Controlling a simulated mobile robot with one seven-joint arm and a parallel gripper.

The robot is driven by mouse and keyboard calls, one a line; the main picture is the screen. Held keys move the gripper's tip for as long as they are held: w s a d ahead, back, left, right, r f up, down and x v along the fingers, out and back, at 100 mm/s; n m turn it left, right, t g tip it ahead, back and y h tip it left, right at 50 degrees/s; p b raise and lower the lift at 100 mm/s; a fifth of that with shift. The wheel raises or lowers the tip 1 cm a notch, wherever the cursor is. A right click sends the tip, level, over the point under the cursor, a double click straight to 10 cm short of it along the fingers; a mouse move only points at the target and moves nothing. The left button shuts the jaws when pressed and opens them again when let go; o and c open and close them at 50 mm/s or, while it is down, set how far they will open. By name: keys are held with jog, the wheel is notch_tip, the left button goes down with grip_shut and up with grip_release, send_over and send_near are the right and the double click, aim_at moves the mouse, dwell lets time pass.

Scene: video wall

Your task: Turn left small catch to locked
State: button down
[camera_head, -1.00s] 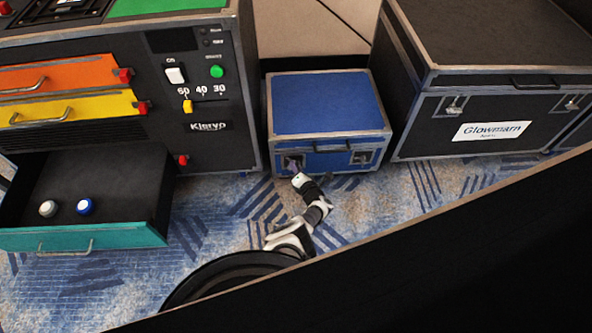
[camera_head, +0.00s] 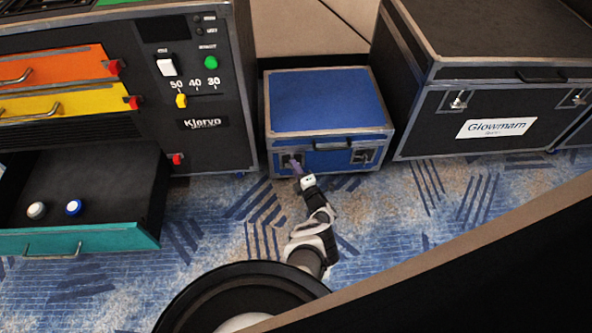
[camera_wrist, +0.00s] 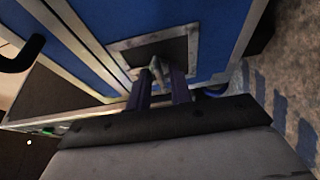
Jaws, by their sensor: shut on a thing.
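The small blue case (camera_head: 325,105) stands on the carpet between the black cabinet and the big black case. Its left catch (camera_head: 289,160) is on the front at the left, mostly hidden behind my gripper (camera_head: 296,170). In the wrist view, my gripper (camera_wrist: 160,82) has its two purplish fingers close around the catch's small metal knob (camera_wrist: 156,67), in front of a dark recessed plate (camera_wrist: 122,48) with a metal rim. The fingers are shut on the knob. The fingers hide part of it, so I cannot tell its exact turn. The right catch (camera_head: 366,156) is free.
The black cabinet (camera_head: 210,148) stands at the left, with its teal drawer (camera_head: 110,240) pulled out over the carpet. The big black case (camera_head: 425,125) is close on the right. A large dark panel (camera_head: 500,270) covers the lower right.

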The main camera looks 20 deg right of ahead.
jog(key=shift+w+d+r, duration=0.1)
jog(key=shift+w, duration=0.05)
jog(key=c, duration=1.6)
grip_release()
